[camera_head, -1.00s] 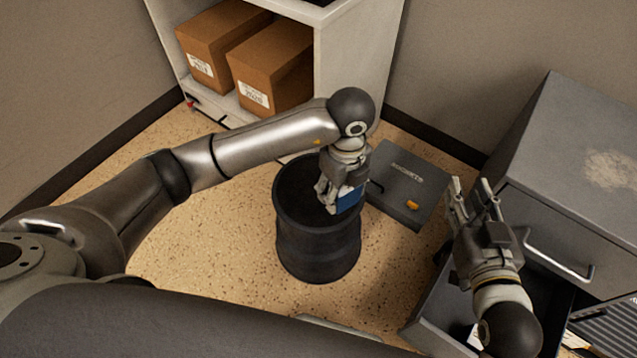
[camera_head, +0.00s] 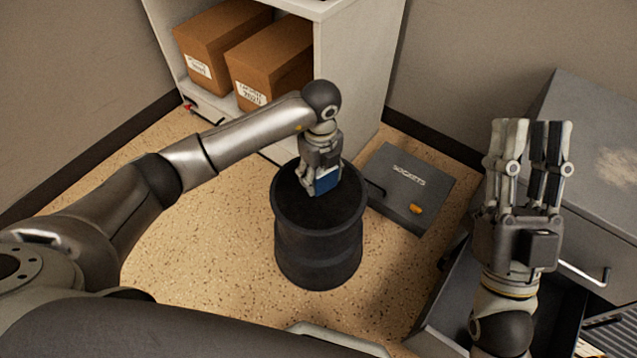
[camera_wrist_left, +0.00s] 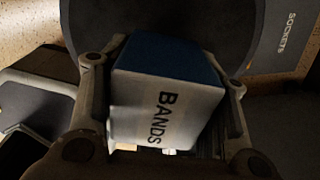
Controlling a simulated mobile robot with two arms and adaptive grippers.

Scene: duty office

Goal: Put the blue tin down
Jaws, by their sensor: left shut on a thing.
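The blue tin (camera_head: 327,181) is between the fingers of my left gripper (camera_head: 316,190), over the top of a black drum (camera_head: 318,250). In the left wrist view the tin (camera_wrist_left: 168,100) shows a blue end and a pale side marked BANDS, with a finger on each side of it. My left gripper is shut on it. Whether the tin touches the drum top, I cannot tell. My right gripper (camera_head: 528,135) is raised at the right, in front of the grey cabinet, its fingers apart and nothing seen between them.
A grey case marked SOCKETS (camera_head: 408,185) lies on the floor right of the drum. A white shelf (camera_head: 360,80) with cardboard boxes (camera_head: 270,62) stands behind. A grey cabinet (camera_head: 600,130) with an open drawer (camera_head: 450,300) is at the right. Floor left of the drum is clear.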

